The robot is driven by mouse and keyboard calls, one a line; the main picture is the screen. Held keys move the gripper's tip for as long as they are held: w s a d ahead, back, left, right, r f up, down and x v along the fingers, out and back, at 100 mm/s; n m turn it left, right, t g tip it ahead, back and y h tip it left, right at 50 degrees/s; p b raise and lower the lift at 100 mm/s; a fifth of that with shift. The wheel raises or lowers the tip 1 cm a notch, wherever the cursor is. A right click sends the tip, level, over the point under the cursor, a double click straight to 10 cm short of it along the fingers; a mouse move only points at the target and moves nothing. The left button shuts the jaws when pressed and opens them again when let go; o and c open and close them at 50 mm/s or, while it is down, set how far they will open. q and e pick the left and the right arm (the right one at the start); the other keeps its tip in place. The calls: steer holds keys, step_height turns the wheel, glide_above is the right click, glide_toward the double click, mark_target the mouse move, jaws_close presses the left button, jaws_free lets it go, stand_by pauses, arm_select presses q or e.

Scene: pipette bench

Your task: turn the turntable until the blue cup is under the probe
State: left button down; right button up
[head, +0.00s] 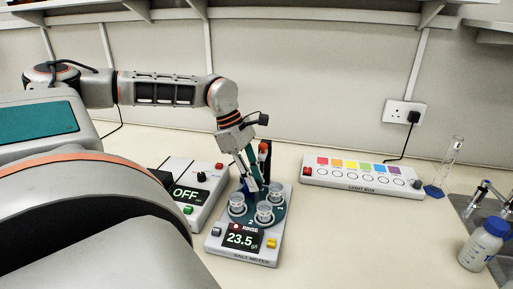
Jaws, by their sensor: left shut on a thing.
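The salt meter (214,243) stands on the bench with a teal turntable (250,216) on its top. Clear cups stand on the turntable: one at the left (237,204), one at the front (265,213) and one at the right (275,193). Something dark blue (249,187) shows behind them, partly covered by the fingers; I cannot tell if it is the blue cup. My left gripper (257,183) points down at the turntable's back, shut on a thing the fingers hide. My right gripper is out of view.
A device reading OFF (187,193) stands close to the salt meter's left. The light box (362,178) is to the right behind. A glass cylinder (450,162) and a blue-capped bottle (482,246) stand far right. The bench right of the meter is clear.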

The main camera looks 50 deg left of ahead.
arm_select(q)
steer(key=shift+m, duration=0.5)
stand_by(0.3)
steer(key=c, duration=1.8)
jaws_free()
steer(key=shift+c, duration=0.2)
steer(key=shift+r, duration=0.1)
steer(key=v, duration=0.7)
steer(key=shift+a+r, duration=0.2)
steer(key=shift+r, duration=0.15)
